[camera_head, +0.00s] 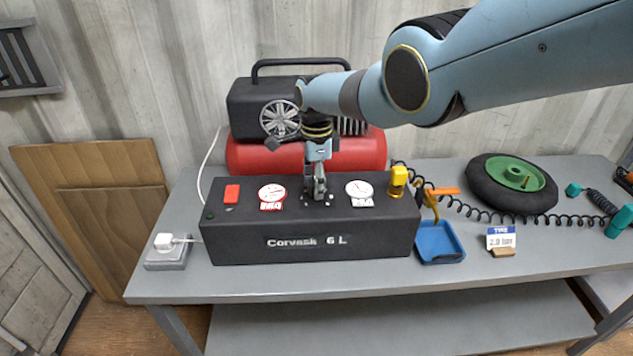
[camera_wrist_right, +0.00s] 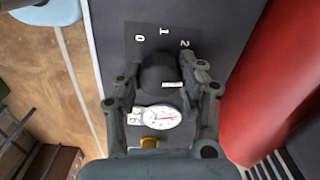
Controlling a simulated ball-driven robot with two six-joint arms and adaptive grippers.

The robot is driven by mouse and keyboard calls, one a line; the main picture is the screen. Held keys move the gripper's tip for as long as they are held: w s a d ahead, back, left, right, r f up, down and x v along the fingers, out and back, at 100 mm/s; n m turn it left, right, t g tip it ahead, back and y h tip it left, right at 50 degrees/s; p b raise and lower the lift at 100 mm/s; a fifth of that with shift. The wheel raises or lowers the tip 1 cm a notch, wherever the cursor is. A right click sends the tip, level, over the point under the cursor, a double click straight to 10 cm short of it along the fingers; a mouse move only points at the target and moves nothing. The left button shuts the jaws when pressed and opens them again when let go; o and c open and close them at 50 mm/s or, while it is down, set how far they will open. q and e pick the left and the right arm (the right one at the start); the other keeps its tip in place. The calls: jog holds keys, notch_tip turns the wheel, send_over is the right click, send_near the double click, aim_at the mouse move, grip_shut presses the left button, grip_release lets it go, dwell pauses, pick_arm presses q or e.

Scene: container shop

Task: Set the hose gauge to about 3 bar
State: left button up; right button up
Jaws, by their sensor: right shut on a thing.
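My right gripper (camera_head: 319,188) reaches down onto the top of the dark Corvask 6 L box (camera_head: 225,245). In the right wrist view my right gripper (camera_wrist_right: 163,80) is shut around a dark round knob (camera_wrist_right: 158,70). The knob has a white mark, and the printed numbers 0, 1 and 2 stand beside it. A white-faced gauge (camera_head: 359,189) sits right of the gripper; it also shows in the wrist view (camera_wrist_right: 163,116), its reading too small to tell. A red-rimmed gauge (camera_head: 271,192) sits left of the gripper. My left gripper is not in view.
A red switch (camera_head: 232,194) and a yellow fitting (camera_head: 398,178) stand on the box. The red tank (camera_head: 248,157) is behind it. A blue tray (camera_head: 439,240), a sign reading TYRE (camera_head: 501,237) and a wheel (camera_head: 483,183) are at the right.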

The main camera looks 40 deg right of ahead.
jog(key=shift+m, duration=1)
jog(key=o, duration=1.2)
jog(key=shift+w+r, duration=0.1)
jog(key=shift+r, duration=0.55)
notch_tip(320, 180, up, 11)
jog(key=shift+f, duration=0.15)
